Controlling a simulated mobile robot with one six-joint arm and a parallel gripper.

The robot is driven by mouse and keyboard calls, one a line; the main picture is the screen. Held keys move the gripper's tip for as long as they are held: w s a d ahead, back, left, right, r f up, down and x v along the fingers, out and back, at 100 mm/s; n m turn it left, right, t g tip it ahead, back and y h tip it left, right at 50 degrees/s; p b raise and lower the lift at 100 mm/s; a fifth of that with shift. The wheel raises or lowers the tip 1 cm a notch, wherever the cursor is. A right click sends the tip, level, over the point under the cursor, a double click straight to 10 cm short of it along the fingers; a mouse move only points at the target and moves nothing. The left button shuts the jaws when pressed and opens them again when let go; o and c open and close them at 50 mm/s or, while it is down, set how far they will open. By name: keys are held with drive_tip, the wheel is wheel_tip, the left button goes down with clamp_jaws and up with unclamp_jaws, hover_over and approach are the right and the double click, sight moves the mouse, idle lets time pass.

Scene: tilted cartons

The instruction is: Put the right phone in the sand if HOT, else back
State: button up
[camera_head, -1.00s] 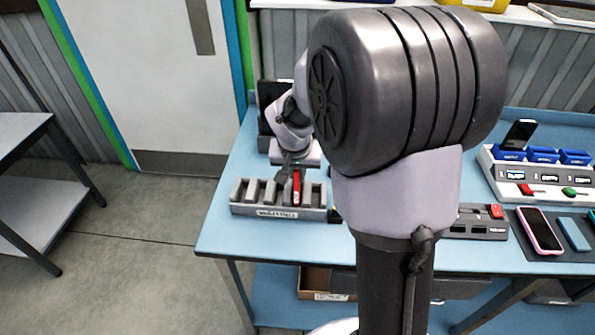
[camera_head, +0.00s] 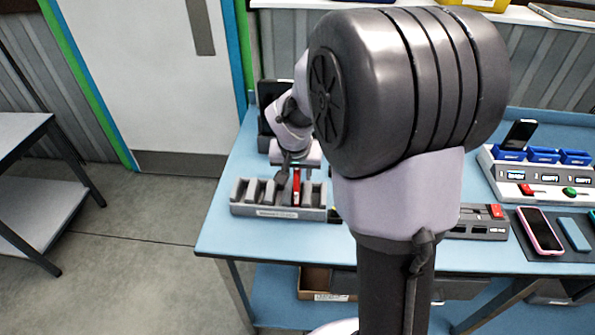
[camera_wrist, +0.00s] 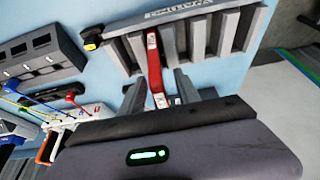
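A thin red item (camera_head: 296,189) stands on edge in a slot of the grey rack (camera_head: 250,211). It also shows in the wrist view (camera_wrist: 155,72). My gripper (camera_head: 290,180) reaches down over it. In the wrist view the fingers (camera_wrist: 160,95) are apart, one on each side of the red item, with gaps beside it. A pink-edged phone (camera_head: 540,231) lies on a dark mat at the right. A dark phone (camera_head: 519,134) stands tilted in the first bay of a blue-and-white dock (camera_head: 490,172). I cannot make out any sand or a clear HOT sign.
A grey unit with a red switch (camera_head: 480,222) sits left of the mat. A blue slim item (camera_head: 574,234) lies beside the pink phone. A dark upright object (camera_head: 272,95) stands behind my gripper. My arm hides the middle of the blue table.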

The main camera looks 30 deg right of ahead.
drive_tip(key=p+v, duration=0.5)
drive_tip(key=v, duration=1.2)
drive_tip(key=shift+s, duration=0.1)
wheel_tip(320, 180, up, 7)
drive_tip(key=p, duration=0.6)
